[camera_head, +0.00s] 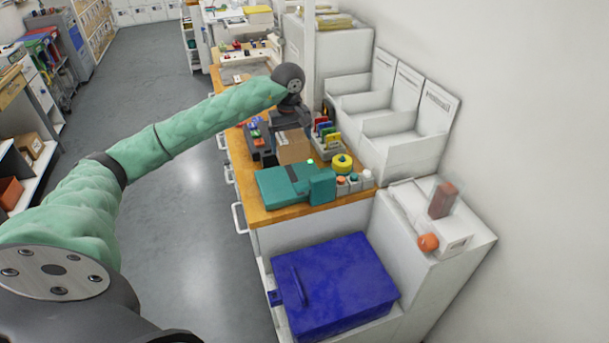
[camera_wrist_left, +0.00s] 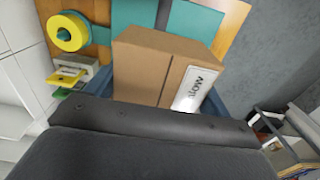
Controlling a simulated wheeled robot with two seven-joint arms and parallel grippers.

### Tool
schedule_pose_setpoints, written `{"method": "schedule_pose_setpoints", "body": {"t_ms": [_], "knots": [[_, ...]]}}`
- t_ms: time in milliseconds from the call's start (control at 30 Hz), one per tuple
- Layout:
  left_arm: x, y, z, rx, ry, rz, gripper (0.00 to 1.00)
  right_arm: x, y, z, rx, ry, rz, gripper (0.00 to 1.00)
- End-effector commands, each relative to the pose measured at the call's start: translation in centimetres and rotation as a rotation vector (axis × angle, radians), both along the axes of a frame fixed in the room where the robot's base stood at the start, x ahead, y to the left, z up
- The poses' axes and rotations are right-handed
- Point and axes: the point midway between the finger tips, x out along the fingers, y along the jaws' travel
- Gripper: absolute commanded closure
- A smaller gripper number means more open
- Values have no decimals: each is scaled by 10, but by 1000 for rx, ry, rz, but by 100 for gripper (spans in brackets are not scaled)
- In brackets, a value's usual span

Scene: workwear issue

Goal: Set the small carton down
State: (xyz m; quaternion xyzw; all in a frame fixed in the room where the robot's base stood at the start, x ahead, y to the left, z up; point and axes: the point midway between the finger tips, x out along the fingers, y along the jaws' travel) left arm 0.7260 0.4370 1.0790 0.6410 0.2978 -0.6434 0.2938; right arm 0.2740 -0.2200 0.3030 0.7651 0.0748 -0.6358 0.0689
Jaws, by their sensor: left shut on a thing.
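The small carton (camera_head: 293,150) is a brown cardboard box at the wooden bench, below my left gripper (camera_head: 287,125). My left gripper is shut on it. In the left wrist view the carton (camera_wrist_left: 145,68) fills the middle, with a white printed label (camera_wrist_left: 194,89) on its right part. A dark bar in front hides its lower part, and blue-grey parts show at both its sides. I cannot tell whether its underside touches the bench. My right gripper is not in view.
Teal cases (camera_head: 285,187) lie at the bench's (camera_head: 254,215) near end, beside a yellow tape roll (camera_head: 342,162). White open bins (camera_head: 395,125) stand along the wall. A blue lidded box (camera_head: 335,285) sits below the bench end. The grey floor (camera_head: 185,220) at left is clear.

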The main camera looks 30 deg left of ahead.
Motion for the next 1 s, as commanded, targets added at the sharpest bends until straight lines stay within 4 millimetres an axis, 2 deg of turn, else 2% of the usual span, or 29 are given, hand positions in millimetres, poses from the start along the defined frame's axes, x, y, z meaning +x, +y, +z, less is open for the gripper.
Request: {"method": "schedule_pose_setpoints", "body": {"t_ms": [200, 333, 467, 800, 1000], "knots": [[-1, 0, -26, -1, 2, 1, 47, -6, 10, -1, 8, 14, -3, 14], [-1, 1, -49, -1, 3, 1, 47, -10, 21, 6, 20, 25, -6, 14], [0, 0, -61, -1, 1, 1, 47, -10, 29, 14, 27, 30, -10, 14], [-1, 1, -97, -1, 2, 1, 47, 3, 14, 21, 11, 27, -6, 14], [-1, 1, -99, 1, -1, 1, 47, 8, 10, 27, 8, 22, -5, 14]]}}
